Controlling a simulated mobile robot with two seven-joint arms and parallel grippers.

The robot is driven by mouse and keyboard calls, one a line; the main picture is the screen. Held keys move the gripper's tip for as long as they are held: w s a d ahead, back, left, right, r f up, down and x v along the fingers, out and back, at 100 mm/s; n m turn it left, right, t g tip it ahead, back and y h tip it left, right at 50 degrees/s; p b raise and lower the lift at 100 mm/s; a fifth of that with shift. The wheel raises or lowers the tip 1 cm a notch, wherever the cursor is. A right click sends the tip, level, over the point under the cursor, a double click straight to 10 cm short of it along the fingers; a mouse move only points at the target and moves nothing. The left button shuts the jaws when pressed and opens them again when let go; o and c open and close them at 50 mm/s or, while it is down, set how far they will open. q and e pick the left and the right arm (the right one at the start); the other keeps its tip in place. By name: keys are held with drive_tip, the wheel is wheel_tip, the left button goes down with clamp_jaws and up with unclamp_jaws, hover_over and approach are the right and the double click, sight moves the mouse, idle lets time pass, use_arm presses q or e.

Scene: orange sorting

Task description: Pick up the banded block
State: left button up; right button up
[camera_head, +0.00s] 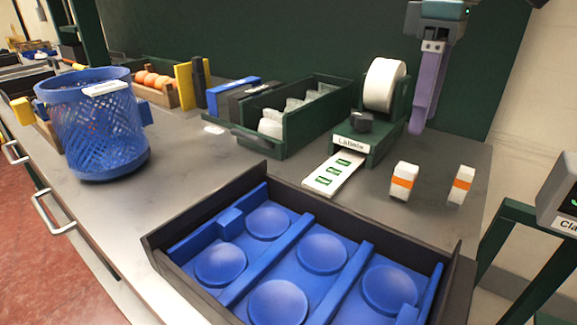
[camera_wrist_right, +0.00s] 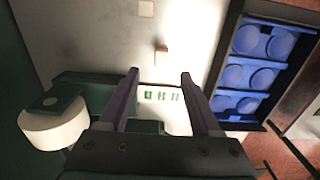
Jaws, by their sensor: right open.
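Two small white blocks with orange bands stand on the grey worktop in the head view: a left banded block (camera_head: 404,182) and a right banded block (camera_head: 461,185). They stand apart, right of the label dispenser. In the right wrist view, a small block (camera_wrist_right: 160,48) with a brownish side lies beyond the fingertips, and a pale block (camera_wrist_right: 146,8) is at the top edge. My right gripper (camera_head: 420,130) hangs above the back of the worktop with its purple fingers down. It is open and empty in the wrist view (camera_wrist_right: 158,74). My left gripper is out of view.
A dark tray (camera_head: 205,205) with a blue insert fills the front. The label dispenser (camera_head: 375,140) with its white roll (camera_head: 384,84) stands behind it. A green bin (camera_head: 290,140) and a blue mesh basket (camera_head: 95,125) are left. The worktop around the blocks is clear.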

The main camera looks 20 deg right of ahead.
hover_over(408, 166)
wheel_tip(408, 166, down, 4)
drive_tip(key=shift+w+d+f, duration=0.1)
drive_tip(key=shift+w, duration=0.05)
wheel_tip(408, 166, down, 6)
drive_tip(key=shift+r+b, duration=0.2)
drive_tip(key=shift+b, duration=0.2)
clamp_jaws()
idle(0.4)
